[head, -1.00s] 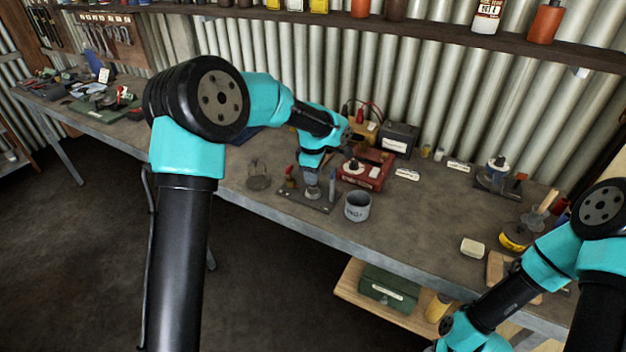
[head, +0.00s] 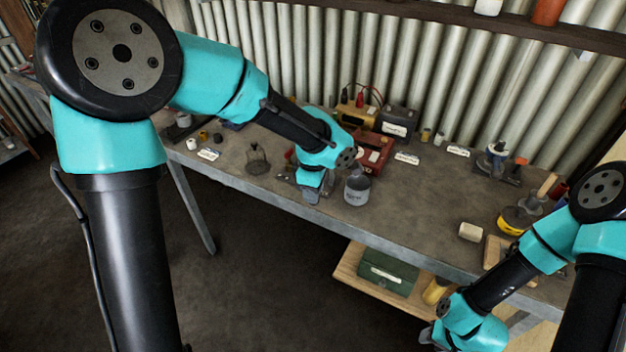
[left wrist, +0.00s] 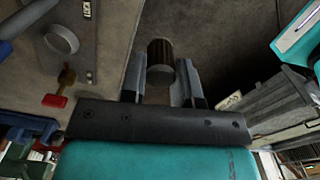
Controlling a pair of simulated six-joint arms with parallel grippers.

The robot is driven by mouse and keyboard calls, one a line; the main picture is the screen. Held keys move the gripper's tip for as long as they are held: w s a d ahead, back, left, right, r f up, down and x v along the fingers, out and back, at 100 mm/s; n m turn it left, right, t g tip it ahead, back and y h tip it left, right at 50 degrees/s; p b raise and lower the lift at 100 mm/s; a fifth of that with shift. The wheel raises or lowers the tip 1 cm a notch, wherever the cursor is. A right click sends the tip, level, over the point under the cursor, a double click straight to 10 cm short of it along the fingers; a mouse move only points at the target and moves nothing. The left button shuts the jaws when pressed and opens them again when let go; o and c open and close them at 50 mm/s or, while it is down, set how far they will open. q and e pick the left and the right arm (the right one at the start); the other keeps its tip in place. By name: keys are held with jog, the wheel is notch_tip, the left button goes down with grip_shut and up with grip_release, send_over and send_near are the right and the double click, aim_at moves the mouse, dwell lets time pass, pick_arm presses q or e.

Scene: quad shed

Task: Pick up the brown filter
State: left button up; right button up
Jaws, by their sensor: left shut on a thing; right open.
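The brown filter (left wrist: 160,53) is a dark, ribbed cylinder with a pale end, seen in the left wrist view between the two fingers of my left gripper (left wrist: 160,82). The fingers are shut on it. In the head view my left gripper (head: 312,194) is over the front part of the bench, just left of a grey cup (head: 357,190). The filter is hidden there behind the gripper and wrist. My right gripper (head: 428,338) is low at the bottom of the head view, in front of the bench, open and only partly visible.
A red box (head: 375,153) and a dark battery (head: 397,122) stand behind the cup. A wire item (head: 257,160) is to the left. A pale block (head: 470,232) lies at right. The middle right of the bench (head: 420,200) is clear. A green box (head: 388,272) sits below.

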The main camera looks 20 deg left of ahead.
pick_arm(q)
jog(key=shift+s, duration=0.2)
jog(key=shift+r, duration=0.1)
dwell(0.4)
jog(key=shift+r, duration=0.45)
jog(key=shift+w, duration=0.1)
dwell(1.1)
